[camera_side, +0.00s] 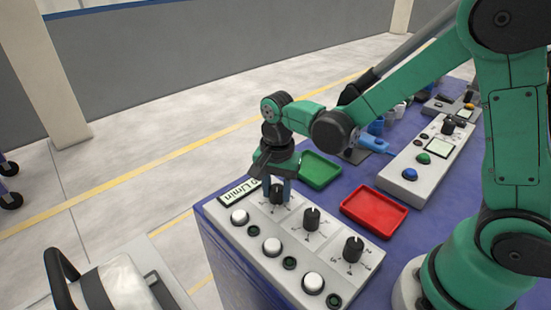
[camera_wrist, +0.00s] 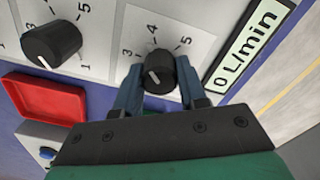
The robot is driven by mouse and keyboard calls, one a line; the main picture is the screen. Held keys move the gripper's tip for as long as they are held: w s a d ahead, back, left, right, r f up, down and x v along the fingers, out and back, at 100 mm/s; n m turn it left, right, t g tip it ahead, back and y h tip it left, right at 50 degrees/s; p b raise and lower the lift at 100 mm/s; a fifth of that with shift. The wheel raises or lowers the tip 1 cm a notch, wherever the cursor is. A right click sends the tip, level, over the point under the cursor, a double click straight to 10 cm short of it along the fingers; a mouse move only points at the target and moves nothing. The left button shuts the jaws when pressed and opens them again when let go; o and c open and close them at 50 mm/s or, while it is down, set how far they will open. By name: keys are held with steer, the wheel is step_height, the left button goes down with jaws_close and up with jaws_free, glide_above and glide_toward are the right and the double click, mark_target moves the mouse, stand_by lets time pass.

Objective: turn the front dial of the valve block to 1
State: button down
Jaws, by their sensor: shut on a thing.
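The valve block (camera_side: 260,225) is a pale grey panel with three black dials in a row. My gripper (camera_side: 277,187) points down over the dial closest to the display, and its blue fingers are shut on that dial (camera_wrist: 161,78). In the wrist view the fingers (camera_wrist: 158,85) sit on either side of the knob. A short white mark shows on its face; I cannot tell which number it points at. Numbers 3, 4 and 5 show around it; the others are hidden. The middle dial (camera_side: 312,218) and the end dial (camera_side: 353,249) stand free. The display (camera_wrist: 250,45) reads 0 L/min.
White round buttons (camera_side: 272,246) line the block's near edge. A red tray (camera_side: 374,212) and a green tray (camera_side: 320,170) lie behind it on the blue table. Another control box (camera_side: 420,160) stands beyond the red tray.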

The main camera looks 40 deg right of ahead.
steer(key=n, duration=0.4)
steer(key=shift+n, duration=0.3)
steer(key=n, duration=0.3)
steer(key=shift+n, duration=0.3)
steer(key=n, duration=0.4)
steer(key=shift+n, duration=0.3)
steer(key=n, duration=0.3)
steer(key=shift+n, duration=0.3)
steer(key=n, duration=0.8)
steer(key=shift+a, duration=0.1)
steer(key=n, duration=0.4)
steer(key=shift+n, duration=1.9)
